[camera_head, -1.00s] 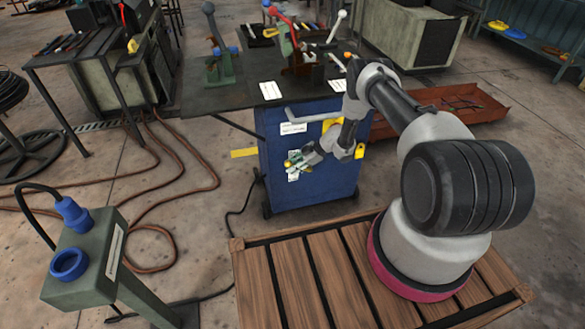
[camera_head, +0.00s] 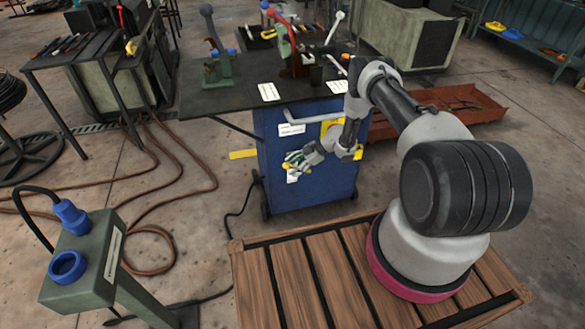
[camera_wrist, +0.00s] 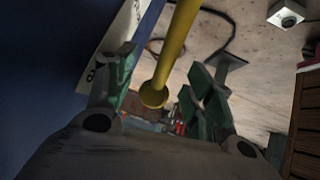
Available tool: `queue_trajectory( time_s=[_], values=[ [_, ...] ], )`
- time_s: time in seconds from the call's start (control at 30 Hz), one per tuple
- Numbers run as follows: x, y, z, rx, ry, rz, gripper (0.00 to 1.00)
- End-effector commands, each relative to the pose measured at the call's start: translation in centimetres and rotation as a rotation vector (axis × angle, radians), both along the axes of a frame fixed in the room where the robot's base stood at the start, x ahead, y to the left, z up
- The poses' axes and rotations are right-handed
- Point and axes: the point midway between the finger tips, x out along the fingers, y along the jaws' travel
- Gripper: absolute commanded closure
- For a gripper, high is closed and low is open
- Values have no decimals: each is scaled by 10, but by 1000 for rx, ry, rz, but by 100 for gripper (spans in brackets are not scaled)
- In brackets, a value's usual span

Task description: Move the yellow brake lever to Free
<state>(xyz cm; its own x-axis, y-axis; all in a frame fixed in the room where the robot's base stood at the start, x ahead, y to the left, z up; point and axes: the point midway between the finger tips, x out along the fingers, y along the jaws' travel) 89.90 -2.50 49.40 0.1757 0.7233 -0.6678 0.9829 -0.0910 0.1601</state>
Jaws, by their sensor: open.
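In the wrist view the yellow brake lever (camera_wrist: 178,45) comes down from the top edge and ends in a round knob (camera_wrist: 153,95). My gripper (camera_wrist: 165,92) is open, with one green-padded finger on each side of the knob. I see gaps on both sides, and contact is not clear. In the head view my gripper (camera_head: 291,163) is in front of the blue cabinet (camera_head: 312,190), by a white label. The lever is hard to make out there. The Free marking is not readable.
A grey handle bar (camera_head: 310,119) sticks out at the cabinet top, above my gripper. The dark bench top (camera_head: 235,95) holds levers with red, grey and white handles. A wooden pallet (camera_head: 300,275) lies in front. A cable and hoses (camera_head: 195,185) run over the floor at left.

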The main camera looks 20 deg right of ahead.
Motion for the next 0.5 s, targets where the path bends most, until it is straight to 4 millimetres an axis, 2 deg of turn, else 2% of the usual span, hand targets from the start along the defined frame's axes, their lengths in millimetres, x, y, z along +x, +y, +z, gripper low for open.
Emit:
queue_trajectory(
  time_s=[0.17,0.3,0.5],
  values=[
    [-6,-32,28,0,-3,-6,46],
    [-16,-70,25,0,-1,-7,46],
    [-27,-115,25,0,-1,-6,46]
  ],
)
